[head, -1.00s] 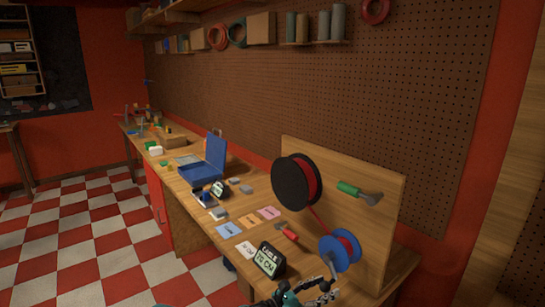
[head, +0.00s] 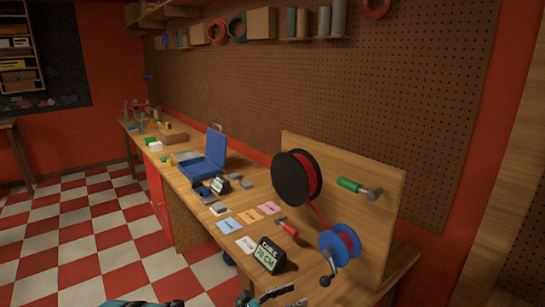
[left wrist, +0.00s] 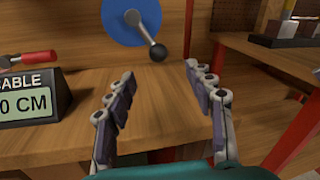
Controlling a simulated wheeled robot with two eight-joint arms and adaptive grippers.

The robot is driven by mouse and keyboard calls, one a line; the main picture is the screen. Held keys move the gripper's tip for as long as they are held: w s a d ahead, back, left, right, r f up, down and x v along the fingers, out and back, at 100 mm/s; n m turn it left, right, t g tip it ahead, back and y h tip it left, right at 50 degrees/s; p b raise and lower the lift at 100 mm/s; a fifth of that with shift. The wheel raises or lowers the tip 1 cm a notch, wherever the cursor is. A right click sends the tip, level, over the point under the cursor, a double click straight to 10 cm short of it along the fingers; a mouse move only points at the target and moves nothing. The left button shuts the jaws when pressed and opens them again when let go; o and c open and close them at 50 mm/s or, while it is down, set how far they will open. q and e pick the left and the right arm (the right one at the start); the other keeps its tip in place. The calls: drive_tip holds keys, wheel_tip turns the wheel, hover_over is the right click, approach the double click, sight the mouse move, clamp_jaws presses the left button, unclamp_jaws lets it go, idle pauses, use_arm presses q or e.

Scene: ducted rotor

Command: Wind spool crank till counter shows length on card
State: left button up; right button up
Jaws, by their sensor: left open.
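The blue spool (head: 334,243) stands at the right on the wooden board. Its crank hangs down to a black knob (head: 326,281); the spool (left wrist: 125,18) and knob (left wrist: 158,53) also show in the left wrist view. The dark counter (head: 269,256) reads "CABLE 70 CM"; its edge (left wrist: 30,103) shows in the left wrist view. Small white (head: 246,245), blue (head: 230,226), orange (head: 250,217) and pink (head: 269,208) cards lie behind it, text too small to read. My left gripper (left wrist: 160,72) is open and empty, the knob beyond its fingertips; its fingers (head: 272,296) show at the bottom of the head view. My right gripper is out of view.
A black reel with red cable (head: 290,178) and a green-handled tool (head: 357,188) are on the upright board (head: 385,215). A red-handled tool (head: 288,228) lies behind the counter. An open blue case (head: 205,165) stands farther back. Bench in front of the spool is clear.

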use_arm(q)
drive_tip(key=shift+s+d+v, duration=0.1)
drive_tip(key=shift+s+v, duration=0.1)
drive_tip(key=shift+v, duration=1)
drive_tip(key=shift+s+d+v, duration=0.1)
drive_tip(key=shift+s+v, duration=0.15)
drive_tip(key=shift+v, duration=1)
drive_tip(key=v, duration=1.1)
drive_tip(key=w+a+r+n+t+y, duration=0.3)
drive_tip(key=w+r+n+t, duration=0.15)
drive_tip(key=r+n, duration=0.3)
drive_tip(key=w+a+r+n+t+y, duration=0.2)
drive_tip(key=w+a+r+n+t, duration=0.1)
drive_tip(key=r+n+t, duration=0.4)
drive_tip(key=a+r+n+y, duration=0.4)
drive_tip(key=a+n+y, duration=0.65)
drive_tip(key=n, duration=0.65)
drive_tip(key=s+d+f+n+g, duration=0.3)
drive_tip(key=s+f+n+g, duration=0.3)
drive_tip(key=s+f, duration=0.3)
drive_tip(key=s+d+f+n+g, duration=0.4)
drive_tip(key=s+f+n+g, duration=0.2)
drive_tip(key=s+f+n, duration=0.3)
drive_tip(key=s, duration=0.3)
drive_tip(key=shift+s+g, duration=0.25)
drive_tip(key=shift+g, duration=0.1)
